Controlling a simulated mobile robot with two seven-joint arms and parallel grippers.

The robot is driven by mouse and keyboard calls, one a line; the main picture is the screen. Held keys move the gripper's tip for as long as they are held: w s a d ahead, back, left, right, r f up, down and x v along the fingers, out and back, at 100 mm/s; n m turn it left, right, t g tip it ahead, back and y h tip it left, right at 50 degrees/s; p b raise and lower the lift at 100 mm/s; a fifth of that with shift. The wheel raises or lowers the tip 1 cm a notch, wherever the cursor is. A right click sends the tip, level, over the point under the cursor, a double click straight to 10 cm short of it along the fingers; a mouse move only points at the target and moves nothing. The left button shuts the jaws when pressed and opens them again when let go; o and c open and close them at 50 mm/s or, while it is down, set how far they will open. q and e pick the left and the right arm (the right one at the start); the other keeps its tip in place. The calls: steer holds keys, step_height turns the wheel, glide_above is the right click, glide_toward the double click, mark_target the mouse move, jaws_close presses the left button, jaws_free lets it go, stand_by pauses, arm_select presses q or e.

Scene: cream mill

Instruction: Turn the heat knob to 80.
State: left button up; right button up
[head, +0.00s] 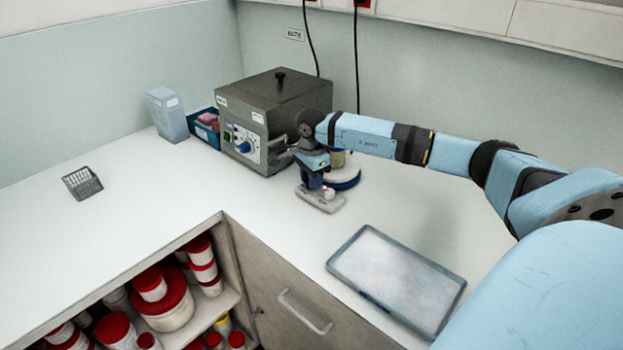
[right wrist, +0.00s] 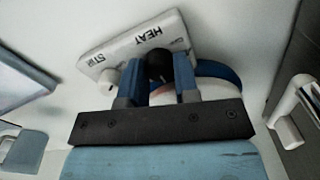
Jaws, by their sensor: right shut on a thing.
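The small grey control panel (head: 322,203) stands on the white bench, with a red spot showing near my fingers. In the right wrist view the panel (right wrist: 120,52) carries the words HEAT and STIR. My right gripper (head: 316,178) is over the panel; in the right wrist view its two blue fingers (right wrist: 160,78) are shut on the black heat knob (right wrist: 158,65), one on each side. A pale stir knob (right wrist: 106,73) sits by the word STIR, left of the fingers. The heat knob's setting cannot be read. My left gripper is not in view.
A round blue-and-white thing (head: 345,178) is right behind the panel. A dark metal box with a blue knob (head: 275,105) stands behind left. A tray (head: 395,275) lies front right. A small grey rack (head: 82,183) is far left. The bench between is clear.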

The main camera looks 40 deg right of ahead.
stand_by(0.3)
steer(key=o, duration=0.9)
step_height(320, 180, up, 14)
steer(key=shift+f, duration=0.1)
